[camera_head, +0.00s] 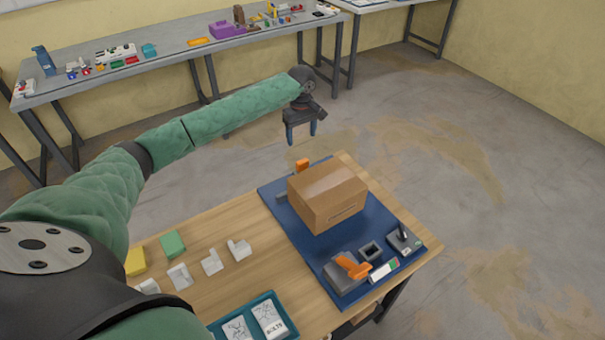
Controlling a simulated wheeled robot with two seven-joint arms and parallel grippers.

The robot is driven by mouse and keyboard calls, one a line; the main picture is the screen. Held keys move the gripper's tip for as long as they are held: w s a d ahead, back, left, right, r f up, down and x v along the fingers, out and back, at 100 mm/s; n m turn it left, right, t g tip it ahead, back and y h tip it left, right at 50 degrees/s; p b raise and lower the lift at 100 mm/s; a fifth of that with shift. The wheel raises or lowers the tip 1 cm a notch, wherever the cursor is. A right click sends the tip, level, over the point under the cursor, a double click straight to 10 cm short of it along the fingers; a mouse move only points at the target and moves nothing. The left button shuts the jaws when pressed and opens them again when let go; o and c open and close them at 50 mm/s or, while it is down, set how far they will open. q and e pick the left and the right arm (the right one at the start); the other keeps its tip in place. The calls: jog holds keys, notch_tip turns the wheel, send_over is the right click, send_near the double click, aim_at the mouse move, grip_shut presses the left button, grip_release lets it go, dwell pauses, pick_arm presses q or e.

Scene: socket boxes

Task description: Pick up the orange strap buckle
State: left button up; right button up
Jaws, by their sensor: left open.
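Two orange parts show on the blue mat (272,205). A small orange piece (302,165) sticks up behind the brown cardboard box (328,196), with its lower part hidden. A larger orange piece (352,267) lies on a grey block (340,277) in front of the box. I cannot tell which is the strap buckle. My left gripper (300,132) points down, open and empty, in the air beyond the small orange piece and apart from it. My right gripper is not in view.
Several white brackets (212,262), a green block (172,244) and a yellow block (135,261) lie left on the wooden table (235,209). A teal tray (284,309) is at the front. A dark stand (402,240) is on the mat. A cluttered bench (170,62) stands behind.

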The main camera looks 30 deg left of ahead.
pick_arm(q)
jog(key=b, duration=0.4)
send_over(303, 161)
jog(key=f, duration=0.5)
jog(key=shift+a+f, duration=0.1)
jog(key=shift+a, duration=0.2)
jog(key=shift+f, duration=0.2)
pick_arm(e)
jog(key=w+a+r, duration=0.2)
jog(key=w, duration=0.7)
pick_arm(q)
jog(key=shift+f+p, duration=0.4)
jog(key=shift+f, duration=0.7)
jog(key=f+p, duration=0.1)
jog(key=f, duration=0.1)
jog(key=f+p, duration=0.1)
jog(key=shift+d+f+p, duration=0.25)
jog(key=shift+f+p, duration=0.1)
jog(key=shift+f, duration=0.8)
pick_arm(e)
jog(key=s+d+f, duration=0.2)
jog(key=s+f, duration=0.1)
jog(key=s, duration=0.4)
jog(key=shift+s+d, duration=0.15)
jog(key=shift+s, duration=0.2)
pick_arm(q)
jog(key=shift+r, duration=0.1)
jog(key=c, duration=1.1)
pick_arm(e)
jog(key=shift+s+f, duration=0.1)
